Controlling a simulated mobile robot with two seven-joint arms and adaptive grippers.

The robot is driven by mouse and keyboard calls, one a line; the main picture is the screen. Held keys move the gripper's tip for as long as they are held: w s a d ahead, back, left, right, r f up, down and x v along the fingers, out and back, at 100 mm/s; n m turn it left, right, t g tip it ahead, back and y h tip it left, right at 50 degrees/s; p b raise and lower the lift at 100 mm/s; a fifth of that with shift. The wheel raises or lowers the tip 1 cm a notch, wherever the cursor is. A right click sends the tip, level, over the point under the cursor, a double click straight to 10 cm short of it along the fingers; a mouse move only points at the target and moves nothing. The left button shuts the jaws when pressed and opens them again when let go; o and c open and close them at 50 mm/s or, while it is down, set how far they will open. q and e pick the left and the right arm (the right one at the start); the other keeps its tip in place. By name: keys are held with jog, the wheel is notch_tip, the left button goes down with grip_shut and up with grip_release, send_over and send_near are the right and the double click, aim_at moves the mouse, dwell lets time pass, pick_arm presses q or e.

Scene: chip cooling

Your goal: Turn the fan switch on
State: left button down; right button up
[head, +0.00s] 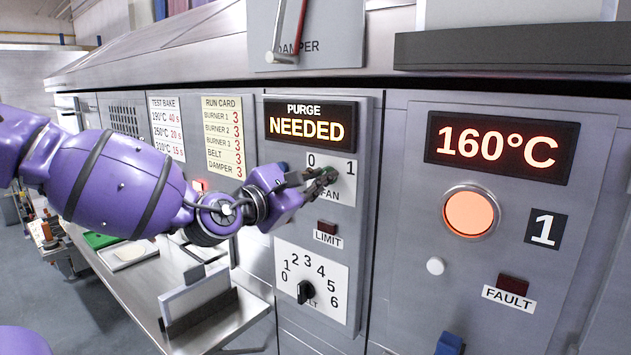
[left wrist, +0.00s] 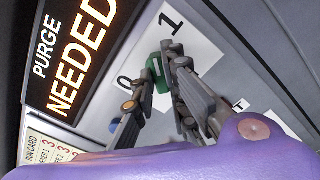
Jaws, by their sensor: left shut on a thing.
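The fan switch (left wrist: 154,68) is a green knob on a white plate (head: 343,164) marked 0 at left, 1 at right and FAN below. My left gripper (head: 323,177) reaches in from the left to the plate. In the left wrist view its fingers (left wrist: 150,90) sit on either side of the green knob and are shut on it. The fingers hide much of the knob, so I cannot tell which mark it points to. The display (head: 310,124) above reads PURGE NEEDED. My right gripper is not in view.
Below are a LIMIT lamp (head: 327,227) and a black BELT dial (head: 306,292) marked 0 to 6. At right are a 160°C display (head: 500,146), a lit orange round lamp (head: 470,213) and a FAULT lamp (head: 512,283). A steel bench (head: 130,290) lies at lower left.

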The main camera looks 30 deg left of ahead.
pick_arm(q)
jog(key=c, duration=1.8)
grip_release()
jog(key=shift+o, duration=0.2)
jog(key=s+a, duration=0.1)
jog(key=s, duration=1.1)
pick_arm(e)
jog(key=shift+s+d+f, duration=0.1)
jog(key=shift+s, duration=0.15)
